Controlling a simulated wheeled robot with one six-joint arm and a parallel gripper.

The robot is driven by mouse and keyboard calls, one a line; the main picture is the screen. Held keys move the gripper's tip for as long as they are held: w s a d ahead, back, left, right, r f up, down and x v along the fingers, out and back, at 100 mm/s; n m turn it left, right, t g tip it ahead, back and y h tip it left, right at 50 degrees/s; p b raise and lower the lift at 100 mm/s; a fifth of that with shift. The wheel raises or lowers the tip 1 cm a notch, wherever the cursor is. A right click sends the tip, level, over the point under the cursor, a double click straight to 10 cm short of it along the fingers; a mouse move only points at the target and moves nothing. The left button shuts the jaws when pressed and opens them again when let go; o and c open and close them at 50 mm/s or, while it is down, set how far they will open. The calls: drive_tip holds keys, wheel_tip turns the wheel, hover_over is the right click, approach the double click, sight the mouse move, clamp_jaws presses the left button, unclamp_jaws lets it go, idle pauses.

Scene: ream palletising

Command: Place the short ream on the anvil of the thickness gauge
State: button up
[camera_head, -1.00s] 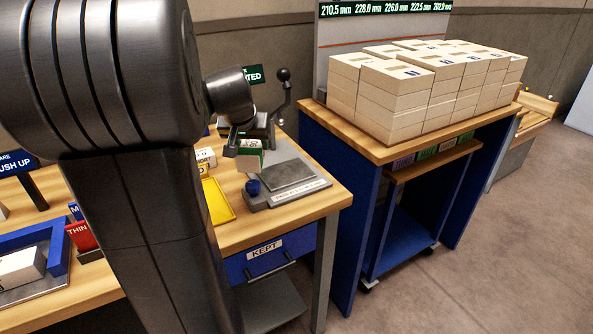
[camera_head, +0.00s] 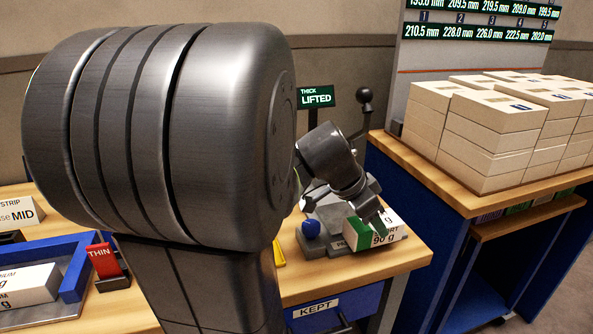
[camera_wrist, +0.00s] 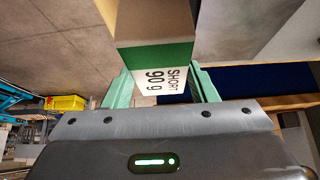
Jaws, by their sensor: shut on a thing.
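The short ream (camera_head: 380,236) is a small block with a green end band and a white label reading SHORT 90 g. My gripper (camera_head: 366,212) is shut on it, and the wrist view shows the ream (camera_wrist: 155,55) between two green fingers (camera_wrist: 160,88). In the head view the ream overlaps the right part of the thickness gauge (camera_head: 318,247), a grey block with a blue knob (camera_head: 311,228). The anvil is mostly hidden behind my gripper and the ream. I cannot tell whether the ream touches it. The gauge's display (camera_head: 317,97) reads THICK LIFTED.
A ball-topped lever (camera_head: 365,96) rises behind the gauge. A drawer marked KEPT (camera_head: 318,309) is below the bench top. A pallet table with stacked reams (camera_head: 490,130) stands to the right. A blue tray (camera_head: 75,284) and red THIN sign (camera_head: 103,261) are at left.

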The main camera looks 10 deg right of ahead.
drive_tip(key=w, duration=0.7)
drive_tip(key=shift+a+p, duration=0.3)
drive_tip(key=shift+p, duration=0.05)
drive_tip(key=w, duration=0.3)
drive_tip(key=shift+a+f+p, duration=0.1)
drive_tip(key=shift+a+p, duration=0.05)
drive_tip(key=shift+p, duration=0.15)
drive_tip(key=shift+f+b, duration=0.3)
drive_tip(key=shift+f, duration=0.1)
drive_tip(key=o, duration=1.2)
drive_tip(key=shift+r, duration=0.15)
drive_tip(key=shift+r+p, duration=0.15)
drive_tip(key=shift+p, duration=0.2)
drive_tip(key=v, duration=1.1)
drive_tip(key=shift+s+a+r, duration=0.1)
drive_tip(key=shift+a+r, duration=0.1)
drive_tip(key=shift+r, duration=0.15)
